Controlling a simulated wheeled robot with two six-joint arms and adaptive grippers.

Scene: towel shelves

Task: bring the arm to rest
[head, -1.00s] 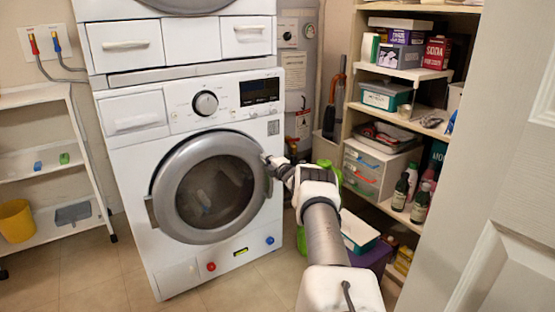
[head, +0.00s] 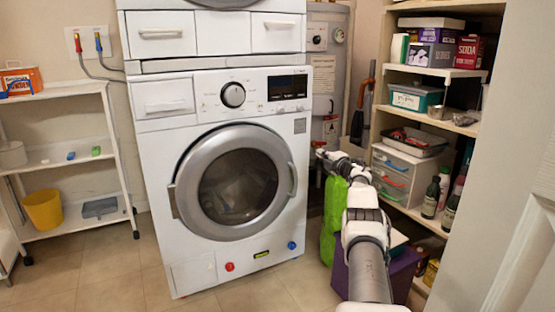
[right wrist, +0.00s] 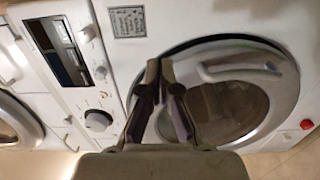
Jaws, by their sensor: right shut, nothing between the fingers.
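My right arm comes in from the lower right of the head view. Its gripper (head: 322,155) is beside the right side of the front-loading washer (head: 140,210), clear of its door. In the right wrist view the gripper (right wrist: 160,68) has its fingertips together with nothing between them. It points toward the washer's round door (right wrist: 285,100), whose handle (right wrist: 242,68) shows near the fingers. The door (head: 262,215) looks closed in the head view, and dark contents show through its glass. My left gripper is not in view.
Shelves with boxes, a teal bin (head: 415,98) and bottles (head: 431,198) stand at the right, beside a white panelled door (head: 500,200). A green bag (head: 333,215) and a purple box (head: 398,275) are on the floor near my arm. A white rack (head: 128,185) stands left. The floor in front is open.

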